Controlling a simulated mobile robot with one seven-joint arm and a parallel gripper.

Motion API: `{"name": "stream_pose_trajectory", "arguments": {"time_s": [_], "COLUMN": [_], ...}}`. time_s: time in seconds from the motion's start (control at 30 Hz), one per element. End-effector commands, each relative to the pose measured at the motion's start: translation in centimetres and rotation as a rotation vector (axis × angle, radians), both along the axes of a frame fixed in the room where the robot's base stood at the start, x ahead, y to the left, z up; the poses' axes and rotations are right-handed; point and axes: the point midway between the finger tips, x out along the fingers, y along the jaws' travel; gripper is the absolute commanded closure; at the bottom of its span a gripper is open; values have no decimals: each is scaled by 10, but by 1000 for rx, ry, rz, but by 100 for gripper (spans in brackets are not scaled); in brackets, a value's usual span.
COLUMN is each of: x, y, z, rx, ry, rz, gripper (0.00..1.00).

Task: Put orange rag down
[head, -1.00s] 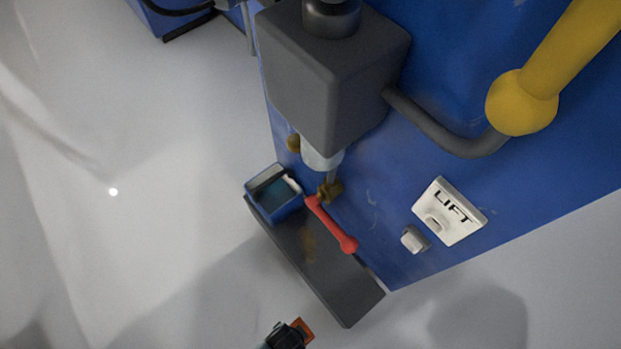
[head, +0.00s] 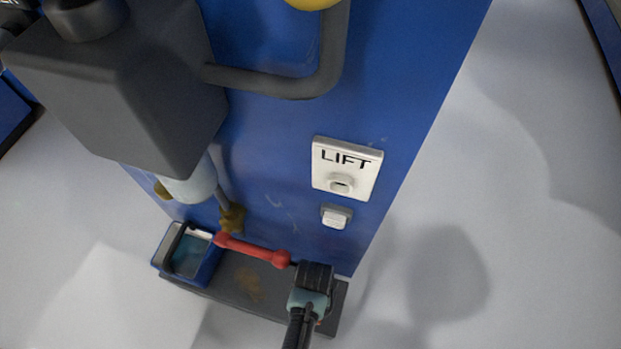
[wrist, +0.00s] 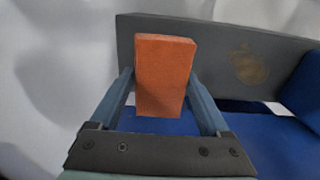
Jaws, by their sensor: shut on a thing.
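The orange rag (wrist: 165,75) looks like a stiff orange block in the wrist view. My gripper (wrist: 163,88) is shut on it, with one finger at each side. In the head view my gripper (head: 310,292) is over the right end of the dark grey shelf (head: 225,275). It hides most of the rag there; only a small bit of orange shows. In the wrist view the shelf (wrist: 205,35) lies behind the rag. I cannot tell whether the rag touches it.
A blue bin (head: 206,266) stands on the shelf's left end. A red handle (head: 252,250) runs along the shelf's back, left of my gripper. A brown stain (wrist: 249,66) marks the shelf. A LIFT panel (head: 347,170) and a grey button (head: 336,216) are on the blue machine above.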

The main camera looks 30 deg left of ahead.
Motion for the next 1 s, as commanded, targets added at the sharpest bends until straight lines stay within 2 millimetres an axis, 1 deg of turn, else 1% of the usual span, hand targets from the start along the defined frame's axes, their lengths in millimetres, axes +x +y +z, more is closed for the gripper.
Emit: {"name": "stream_pose_trajectory", "arguments": {"time_s": [0.03, 0.1, 0.2, 0.37, 0.43, 0.63, 0.73, 1.0], "x": [8, 4, 4, 4, 4, 4, 8, 8], "y": [2, 1, 1, 1, 1, 1, 2, 2], "z": [-7, -20, -29, -34, -39, -70, -73, -70], "rx": [0, -1, -1, 0, 0, 0, 1, 0], "ry": [0, 3, 2, 1, 1, 1, -2, 0], "rz": [0, 0, 0, -1, -1, -1, -1, -1], "gripper": [64, 64, 64, 64, 64, 64, 64, 64]}}
